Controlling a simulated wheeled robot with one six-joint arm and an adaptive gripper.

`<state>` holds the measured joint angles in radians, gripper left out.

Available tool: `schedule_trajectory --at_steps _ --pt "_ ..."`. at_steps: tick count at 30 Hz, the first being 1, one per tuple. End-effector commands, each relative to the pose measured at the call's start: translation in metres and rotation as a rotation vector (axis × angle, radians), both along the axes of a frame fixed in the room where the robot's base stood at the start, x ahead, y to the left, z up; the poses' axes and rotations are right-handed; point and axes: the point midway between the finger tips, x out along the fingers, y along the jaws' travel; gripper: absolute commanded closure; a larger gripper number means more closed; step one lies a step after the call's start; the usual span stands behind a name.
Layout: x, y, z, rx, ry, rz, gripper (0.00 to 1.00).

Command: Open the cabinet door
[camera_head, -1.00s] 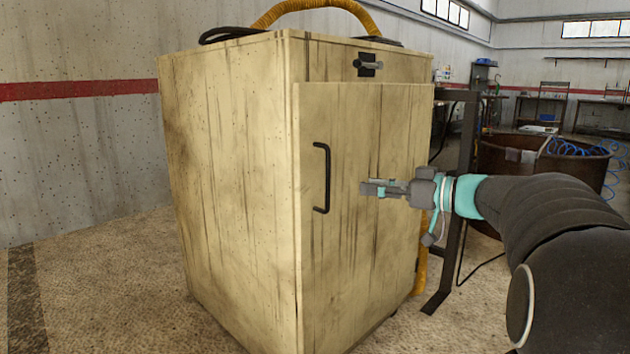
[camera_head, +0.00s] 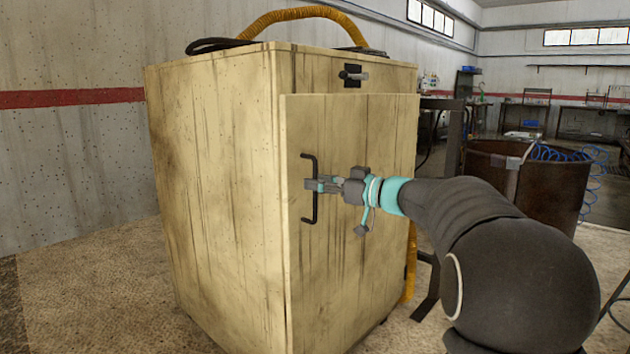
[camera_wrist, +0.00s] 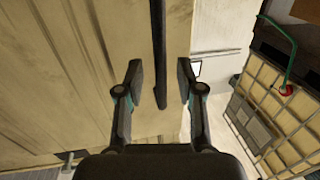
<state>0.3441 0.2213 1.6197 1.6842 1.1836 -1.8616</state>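The cabinet (camera_head: 205,190) is a large, pale, stained wooden box. Its front door (camera_head: 350,265) lies flat along the front face; I cannot tell whether it stands slightly proud. A black vertical bar handle (camera_head: 315,210) is near the door's left edge. My gripper (camera_head: 313,185) is at the middle of the handle, reaching in from the right. In the wrist view the handle (camera_wrist: 159,45) runs down between the two fingers of my gripper (camera_wrist: 160,72). The fingers are apart, with a visible gap on both sides of the bar.
A small latch (camera_head: 352,75) sits on the panel above the door. A yellow hose (camera_head: 310,13) arches over the cabinet top. A rusty round tub (camera_head: 550,185) and a dark metal post (camera_head: 455,140) stand at the right. Floor at the left (camera_head: 90,280) is clear.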

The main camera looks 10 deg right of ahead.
Motion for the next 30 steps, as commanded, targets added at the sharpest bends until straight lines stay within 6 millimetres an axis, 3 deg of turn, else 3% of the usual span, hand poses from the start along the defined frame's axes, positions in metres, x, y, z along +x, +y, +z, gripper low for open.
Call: schedule_trajectory --at_steps 14,18,30 --pt "0.0083 0.0095 0.0003 -0.001 -0.001 0.0 0.63" --pt "0.0083 0.0095 0.0002 0.0 0.0 0.0 0.98" --pt "0.0073 0.0098 -0.0004 0.0 0.0 0.006 1.0"
